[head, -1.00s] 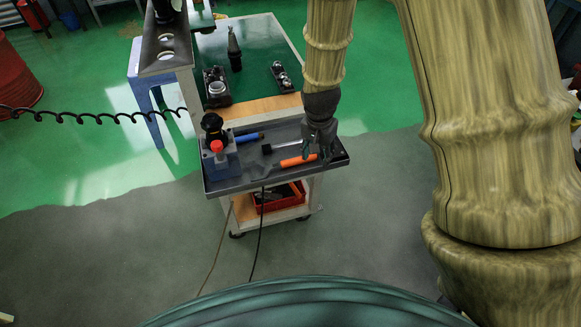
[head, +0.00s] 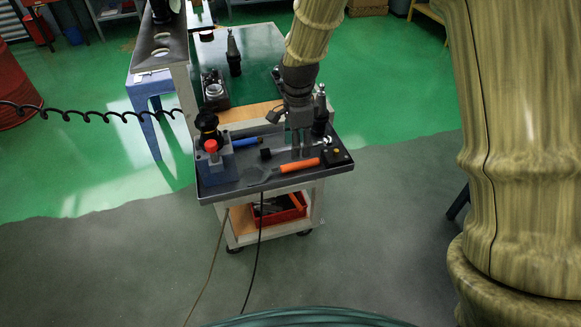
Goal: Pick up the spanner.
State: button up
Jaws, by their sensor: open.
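A thin silver tool (head: 279,151), which looks like the spanner, lies across the dark tray (head: 236,188) on top of the cart. A small black block (head: 265,154) sits at its left end; I cannot tell whether it is part of it. My gripper (head: 301,154) points down over the tray's right half, its fingers open and apart on either side of the silver tool's middle. The fingers hide part of the tool. I cannot tell whether they touch it. Nothing is held.
An orange-handled scraper (head: 297,166) lies just in front of the fingers. A blue-handled tool (head: 246,142) and a blue-grey block with a red knob (head: 211,147) are left. A dark tool holder (head: 320,115) stands close behind right; a black box (head: 337,157) is at the right edge.

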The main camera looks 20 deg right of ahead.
aim_at(295, 164)
jog(key=shift+s+a+f+p, duration=0.15)
jog(key=shift+f+p, duration=0.3)
jog(key=shift+f, duration=1.3)
jog(key=shift+a+f+p, duration=0.1)
jog(key=shift+f+p, duration=0.3)
jog(key=shift+f, duration=1.3)
grip_shut()
